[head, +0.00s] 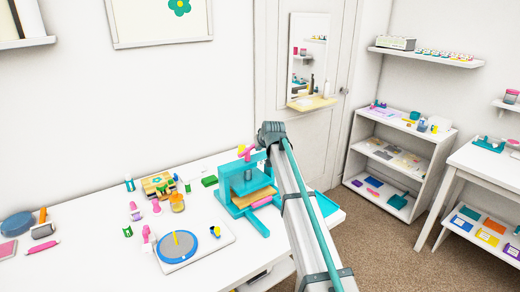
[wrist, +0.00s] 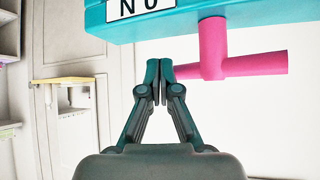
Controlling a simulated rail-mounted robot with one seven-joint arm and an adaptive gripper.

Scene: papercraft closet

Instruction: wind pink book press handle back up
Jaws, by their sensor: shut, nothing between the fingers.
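The teal book press (head: 236,199) stands on the white table in the head view, with a tan board or book inside its frame. Its pink handle (head: 248,154) shows at the top, partly behind my arm. The pink handle (wrist: 213,48) is a T, with a shaft out of the beam and a crossbar. My gripper (wrist: 160,70) is shut and empty, its fingertips right beside the crossbar's left end; I cannot tell whether they touch.
A board with a blue disc (head: 178,247) lies left of the press among several small colourful tools. A wooden block set (head: 158,186) sits behind it. A teal tray (head: 327,204) is right of my arm. A mirror with a yellow shelf (head: 313,103) hangs behind.

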